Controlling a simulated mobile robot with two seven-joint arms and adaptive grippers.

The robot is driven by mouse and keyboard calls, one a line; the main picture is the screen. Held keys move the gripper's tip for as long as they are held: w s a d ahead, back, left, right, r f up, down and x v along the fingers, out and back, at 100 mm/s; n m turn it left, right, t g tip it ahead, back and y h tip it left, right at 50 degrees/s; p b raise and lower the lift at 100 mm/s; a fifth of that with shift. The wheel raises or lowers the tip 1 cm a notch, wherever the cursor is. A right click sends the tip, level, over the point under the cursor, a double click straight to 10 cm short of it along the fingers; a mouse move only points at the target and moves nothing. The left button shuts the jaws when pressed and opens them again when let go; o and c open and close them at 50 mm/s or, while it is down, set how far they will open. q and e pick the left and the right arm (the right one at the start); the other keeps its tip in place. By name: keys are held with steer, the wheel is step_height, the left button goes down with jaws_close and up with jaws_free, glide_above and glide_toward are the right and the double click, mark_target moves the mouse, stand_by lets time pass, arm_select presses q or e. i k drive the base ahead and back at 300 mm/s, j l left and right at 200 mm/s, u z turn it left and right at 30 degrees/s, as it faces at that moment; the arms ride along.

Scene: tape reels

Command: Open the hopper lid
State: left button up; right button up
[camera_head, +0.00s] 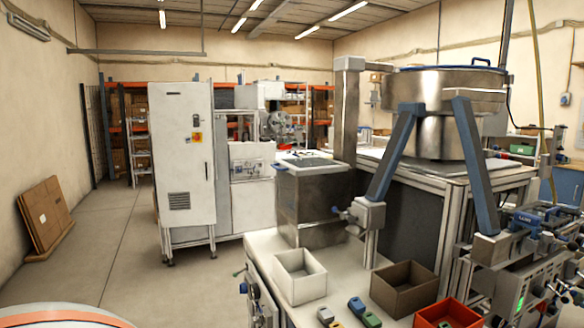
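A square steel box (313,205) with a grey top stands lower left of the vessel. Neither of my grippers is in view.
A white bin (299,277), a brown bin (404,288) and a red bin (449,315) stand on the white bench. Small green and blue parts lie between them. A tall white cabinet (182,155) stands at the left. Floor (110,255) is clear beside it; boards lean on the left wall.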

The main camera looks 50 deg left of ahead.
mark_target(338, 167)
steer(key=j+z, duration=0.2)
steer(key=j, duration=0.3)
steer(key=k+j+z, duration=0.2)
steer(key=j, duration=0.25)
steer(key=k+j, duration=0.1)
steer(key=j, duration=0.35)
steer(key=k+j+z, duration=0.1)
steer(key=j, duration=0.4)
